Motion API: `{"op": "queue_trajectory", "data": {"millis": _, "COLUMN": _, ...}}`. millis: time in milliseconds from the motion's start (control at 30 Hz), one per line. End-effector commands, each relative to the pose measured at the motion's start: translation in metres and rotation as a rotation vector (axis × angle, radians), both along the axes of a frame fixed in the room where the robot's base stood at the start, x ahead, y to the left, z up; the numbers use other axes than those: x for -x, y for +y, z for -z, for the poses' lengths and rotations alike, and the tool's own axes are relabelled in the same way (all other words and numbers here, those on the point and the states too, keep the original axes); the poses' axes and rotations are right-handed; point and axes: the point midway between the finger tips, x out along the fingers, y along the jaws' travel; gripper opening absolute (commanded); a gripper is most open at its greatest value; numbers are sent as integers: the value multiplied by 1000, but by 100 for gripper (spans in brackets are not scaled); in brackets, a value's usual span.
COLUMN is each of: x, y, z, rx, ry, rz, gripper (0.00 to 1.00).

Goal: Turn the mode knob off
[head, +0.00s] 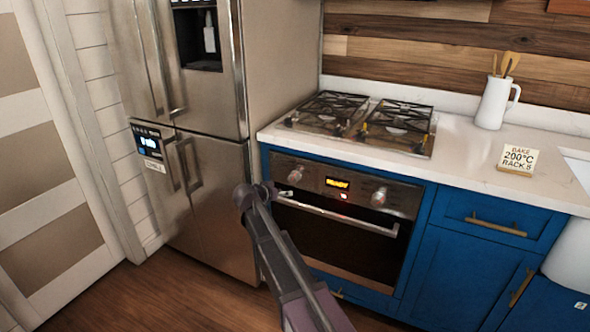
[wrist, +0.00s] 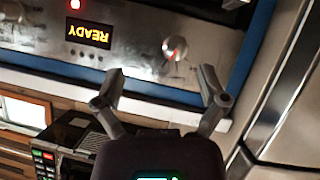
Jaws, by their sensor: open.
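The oven panel (head: 318,184) has two silver knobs either side of a lit READY display (head: 336,184). The left knob (head: 295,173) is nearest my gripper (head: 264,190); the right knob (head: 379,196) is farther along. No label shows which one is the mode knob. The wrist view is upside down: the left knob (wrist: 174,48) lies just beyond and roughly between the fingertips of my gripper (wrist: 160,74). The fingers are spread and empty, apart from the knob.
The oven handle (head: 338,216) runs below the panel, close to my gripper. A steel fridge (head: 215,165) stands at left. Above are gas burners (head: 365,122). A card (head: 518,159) on the counter reads "BAKE 200°C RACK 5", its last character unclear.

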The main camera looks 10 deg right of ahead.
Motion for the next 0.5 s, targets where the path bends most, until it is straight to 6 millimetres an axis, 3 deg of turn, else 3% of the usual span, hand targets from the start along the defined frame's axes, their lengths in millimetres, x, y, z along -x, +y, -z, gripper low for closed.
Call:
{"op": "queue_trajectory", "data": {"millis": 33, "x": -13, "y": 9, "z": -14, "rx": 9, "ry": -33, "rz": -8, "gripper": 92}}
{"op": "queue_trajectory", "data": {"millis": 133, "x": -22, "y": 18, "z": -25, "rx": 21, "ry": -77, "rz": -19, "gripper": 92}}
{"op": "queue_trajectory", "data": {"millis": 500, "x": -25, "y": 23, "z": -28, "rx": 26, "ry": -99, "rz": -25, "gripper": 92}}
